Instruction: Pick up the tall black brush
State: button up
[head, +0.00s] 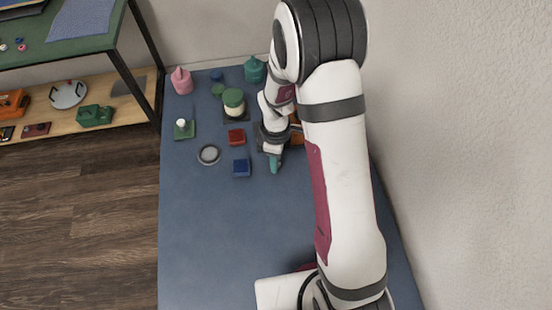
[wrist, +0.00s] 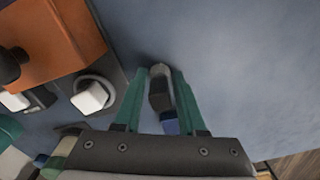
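In the wrist view, a narrow upright thing (wrist: 160,95) with a pale end, a dark grey-black middle and a blue part stands between my fingertips; it looks like the tall black brush. My gripper (wrist: 161,80) has two teal fingers, one on each side of it. Thin gaps seem to show between fingers and brush, so the gripper looks open around it; contact is not clear. In the head view my gripper (head: 274,163) points down low over the blue mat, and I cannot make out the brush there.
An orange box-like thing (wrist: 50,40) and a white square-topped piece (wrist: 90,97) stand close to the left in the wrist view. In the head view a blue block (head: 242,168), red block (head: 236,136) and grey ring (head: 208,154) lie left of my gripper. The front mat is clear.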

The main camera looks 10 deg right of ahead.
grip_shut()
jog(key=shift+r, duration=0.3)
jog(key=r, duration=0.4)
jog(key=shift+s+d, duration=0.15)
jog(key=shift+d, duration=0.2)
jog(key=s+d+r, duration=0.4)
jog(key=d+r, duration=0.2)
jog(key=d, duration=0.4)
jog(key=shift+s+r, duration=0.2)
jog(key=shift+s, duration=0.15)
